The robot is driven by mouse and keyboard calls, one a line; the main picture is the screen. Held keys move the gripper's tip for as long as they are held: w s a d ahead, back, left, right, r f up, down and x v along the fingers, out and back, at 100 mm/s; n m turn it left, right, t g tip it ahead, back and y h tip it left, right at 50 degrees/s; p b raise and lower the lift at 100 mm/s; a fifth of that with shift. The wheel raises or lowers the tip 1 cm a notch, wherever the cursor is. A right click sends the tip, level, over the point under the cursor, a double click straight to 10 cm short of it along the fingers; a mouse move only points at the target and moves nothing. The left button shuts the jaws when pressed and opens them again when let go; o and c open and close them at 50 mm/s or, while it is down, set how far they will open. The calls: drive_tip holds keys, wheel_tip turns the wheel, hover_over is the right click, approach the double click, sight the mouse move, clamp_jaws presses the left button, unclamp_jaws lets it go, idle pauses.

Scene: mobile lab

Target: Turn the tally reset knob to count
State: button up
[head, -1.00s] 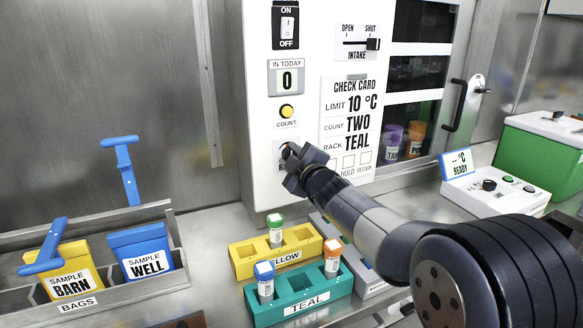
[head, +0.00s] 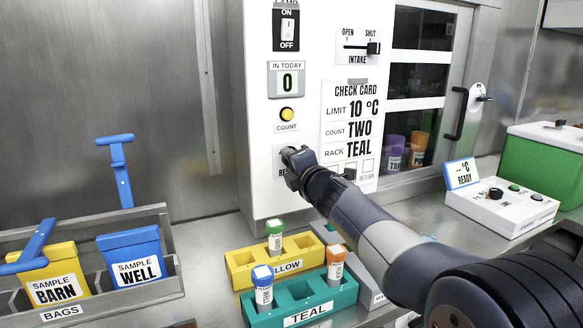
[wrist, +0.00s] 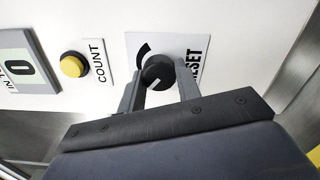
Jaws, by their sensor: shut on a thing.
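The tally reset knob (wrist: 158,72) is a small black round knob with a pale pointer line, on a white plate (wrist: 135,42) lettered "RESET" in the wrist view. My gripper (wrist: 160,85) has one finger on each side of the knob and is shut on it. In the head view my gripper (head: 292,158) covers the knob and most of its plate (head: 279,152). The yellow count button (head: 287,114) sits above it, with a plate marked "COUNT". The tally display (head: 287,80) reads 0 under "IN TODAY".
Below stand a yellow rack (head: 238,270) and a teal rack (head: 262,318) with capped tubes. A bag bin (head: 130,300) is at left, a white device (head: 500,210) at right.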

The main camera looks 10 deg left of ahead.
drive_tip(key=shift+f+n, duration=0.1)
drive_tip(key=shift+n, duration=0.6)
drive_tip(key=shift+b, duration=0.3)
drive_tip(key=o, duration=1)
drive_tip(key=v, duration=1)
drive_tip(key=shift+s+d, duration=0.25)
drive_tip(key=shift+s, duration=0.05)
drive_tip(key=x, duration=1.1)
